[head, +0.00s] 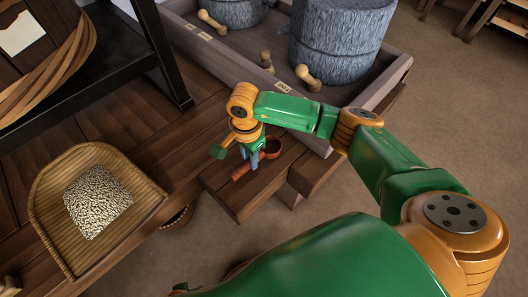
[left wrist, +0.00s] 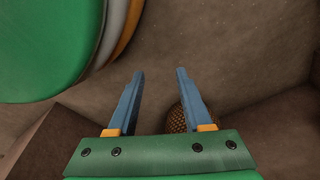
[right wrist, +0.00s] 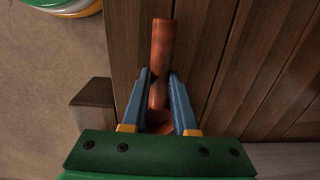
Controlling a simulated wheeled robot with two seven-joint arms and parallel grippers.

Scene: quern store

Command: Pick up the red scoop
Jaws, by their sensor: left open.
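The red scoop (head: 241,173) is at the end of the dark wooden planks, its round bowl toward the stone side and its handle toward the front. In the right wrist view the scoop's handle (right wrist: 161,45) runs up between the fingers, with the bowl close to the palm. My right gripper (right wrist: 160,74) is shut on the scoop, a finger against each side. I cannot tell whether the scoop touches the planks. My left gripper (left wrist: 160,73) is open and empty in the left wrist view, over the brownish floor.
A woven tray (head: 148,205) with pale speckled grain (head: 97,201) lies at left. A wooden-edged bed (head: 240,71) holds grey millstones (head: 338,48) and wooden pegs (head: 308,79) behind my right arm. A black frame (head: 172,65) stands at upper left. Open floor (head: 455,120) lies at right.

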